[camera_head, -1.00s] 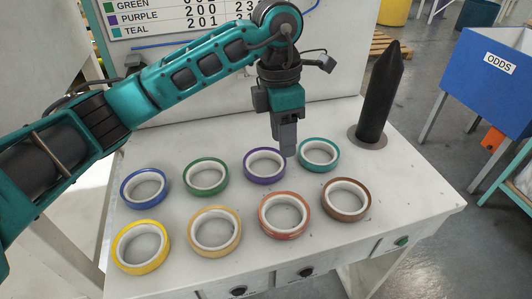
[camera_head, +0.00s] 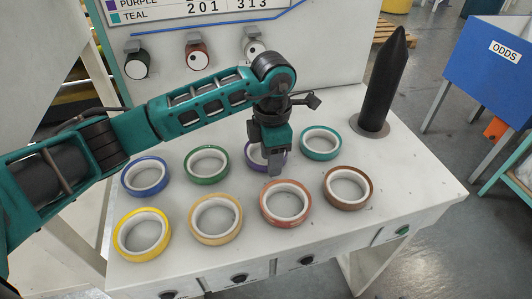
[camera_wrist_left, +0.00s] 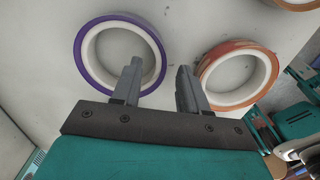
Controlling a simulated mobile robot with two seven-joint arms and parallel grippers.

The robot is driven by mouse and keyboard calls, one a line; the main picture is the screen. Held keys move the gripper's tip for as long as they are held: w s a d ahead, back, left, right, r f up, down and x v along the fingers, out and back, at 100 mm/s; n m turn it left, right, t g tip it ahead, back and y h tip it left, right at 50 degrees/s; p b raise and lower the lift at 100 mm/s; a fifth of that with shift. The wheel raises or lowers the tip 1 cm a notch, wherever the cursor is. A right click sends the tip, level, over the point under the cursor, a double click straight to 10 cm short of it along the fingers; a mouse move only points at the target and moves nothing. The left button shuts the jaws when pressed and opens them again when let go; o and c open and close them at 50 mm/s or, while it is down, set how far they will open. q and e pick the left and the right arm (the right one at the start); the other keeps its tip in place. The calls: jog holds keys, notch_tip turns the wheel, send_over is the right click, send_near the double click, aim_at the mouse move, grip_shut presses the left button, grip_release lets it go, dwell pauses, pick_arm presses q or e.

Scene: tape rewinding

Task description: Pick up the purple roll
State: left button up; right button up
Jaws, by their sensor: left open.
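The purple roll (camera_head: 251,158) lies flat on the white table, in the back row between the green and teal rolls. My left gripper (camera_head: 274,168) is in front of it in the head view and hides much of it. In the left wrist view the purple roll (camera_wrist_left: 82,62) shows almost whole at the upper left. The left gripper (camera_wrist_left: 157,80) is open there and empty. Its left finger overlaps the purple roll's lower right rim, and its right finger is beside the red roll (camera_wrist_left: 205,68). Whether a finger touches a roll I cannot tell. My right gripper is not in view.
Blue (camera_head: 144,190), green (camera_head: 207,179), teal (camera_head: 335,148), yellow (camera_head: 122,245), tan (camera_head: 197,237) and brown (camera_head: 343,205) rolls lie around on the table. A dark pointed post (camera_head: 380,85) stands at the back right. A blue bin (camera_head: 488,75) stands beyond the table.

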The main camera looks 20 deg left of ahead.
pick_arm(q)
jog(key=shift+f, duration=0.5)
grip_shut()
